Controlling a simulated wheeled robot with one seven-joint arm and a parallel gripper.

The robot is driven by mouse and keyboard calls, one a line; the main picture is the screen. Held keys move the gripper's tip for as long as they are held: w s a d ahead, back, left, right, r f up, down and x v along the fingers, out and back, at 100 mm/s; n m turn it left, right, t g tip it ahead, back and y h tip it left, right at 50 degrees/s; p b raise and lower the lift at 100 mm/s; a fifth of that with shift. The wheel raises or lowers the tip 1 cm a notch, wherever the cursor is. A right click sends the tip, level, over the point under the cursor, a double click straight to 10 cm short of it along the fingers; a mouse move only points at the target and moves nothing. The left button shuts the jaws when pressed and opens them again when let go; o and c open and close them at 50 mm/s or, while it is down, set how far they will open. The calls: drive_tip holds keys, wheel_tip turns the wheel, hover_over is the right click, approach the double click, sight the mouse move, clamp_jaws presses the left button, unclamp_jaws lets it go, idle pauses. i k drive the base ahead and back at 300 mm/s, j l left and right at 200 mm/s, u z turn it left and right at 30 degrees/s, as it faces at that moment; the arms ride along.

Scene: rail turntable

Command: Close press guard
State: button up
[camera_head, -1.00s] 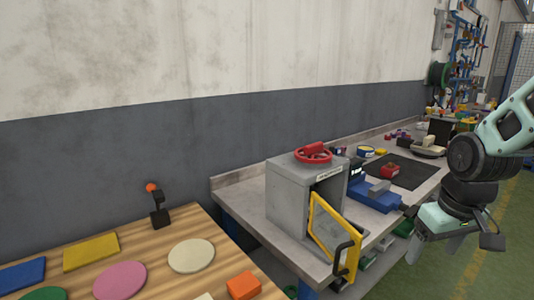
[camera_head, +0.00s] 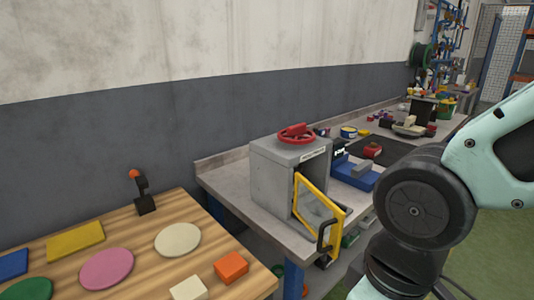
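The press (camera_head: 271,185) is a grey box with a red handwheel (camera_head: 297,134) on top, standing on a grey workbench. Its guard (camera_head: 318,207) is a yellow-framed clear panel with a black handle (camera_head: 325,237). The guard stands swung open, its handle side out past the bench's front edge. My arm fills the right side of the view. My gripper is out of the picture, below or behind the arm links, so its fingers do not show.
A blue vise (camera_head: 357,176) sits right of the press, near a dark mat (camera_head: 385,150). A wooden table (camera_head: 205,213) with coloured discs and blocks is at front left. The grey wall runs behind. Green floor (camera_head: 490,245) lies at the right.

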sight(336, 232)
drive_tip(key=i+j, duration=0.1)
drive_tip(key=j, duration=1.15)
drive_tip(key=i, duration=0.05)
